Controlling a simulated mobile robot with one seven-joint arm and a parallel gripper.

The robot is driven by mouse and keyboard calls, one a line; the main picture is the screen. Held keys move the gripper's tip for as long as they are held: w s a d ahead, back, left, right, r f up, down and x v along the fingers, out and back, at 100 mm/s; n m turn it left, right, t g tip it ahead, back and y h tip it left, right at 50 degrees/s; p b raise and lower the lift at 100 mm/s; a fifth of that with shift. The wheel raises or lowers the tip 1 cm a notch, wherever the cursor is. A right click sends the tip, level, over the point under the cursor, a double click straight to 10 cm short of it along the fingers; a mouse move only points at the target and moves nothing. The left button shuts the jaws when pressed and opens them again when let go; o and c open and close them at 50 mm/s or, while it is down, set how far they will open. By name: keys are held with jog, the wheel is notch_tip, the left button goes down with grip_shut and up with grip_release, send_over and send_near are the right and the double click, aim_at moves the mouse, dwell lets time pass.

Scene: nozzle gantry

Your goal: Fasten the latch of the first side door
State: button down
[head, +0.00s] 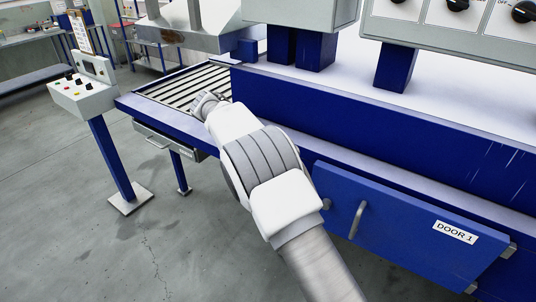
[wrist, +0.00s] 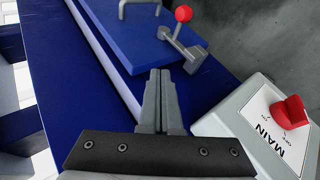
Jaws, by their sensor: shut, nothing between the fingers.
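The blue side door with the DOOR 1 label (head: 412,228) is at the lower right of the head view, with a grey bar handle (head: 356,220). The wrist view shows a blue door panel (wrist: 160,38) with a grey handle, probably the same door. At its near corner is a grey latch (wrist: 181,46) with a red ball knob (wrist: 183,14). I cannot tell whether the latch is engaged. My gripper (wrist: 161,72) is shut and empty, its tips just short of the latch in the picture.
A grey box (wrist: 232,125) marked MAIN with a red rotary switch (wrist: 288,112) stands close to the right of my fingers. A roller conveyor (head: 185,88) and a pedestal control box (head: 83,97) are at the left. The floor there is mostly clear.

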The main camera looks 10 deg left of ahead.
jog(key=shift+v, duration=1.55)
jog(key=s+d+r+y, duration=0.3)
jog(key=d+r, duration=0.4)
jog(key=d, duration=0.3)
jog(key=s+d+r+y, duration=0.3)
jog(key=d+r, duration=0.3)
jog(key=d, duration=0.4)
jog(key=s+d+f+t+y, duration=0.1)
jog(key=s+d, duration=0.3)
jog(key=s, duration=0.7)
jog(key=s+d+f+t+y, duration=0.1)
jog(key=s+d+t+y, duration=0.2)
jog(key=s, duration=0.8)
jog(key=shift+d+f, duration=0.4)
jog(key=shift+d, duration=0.65)
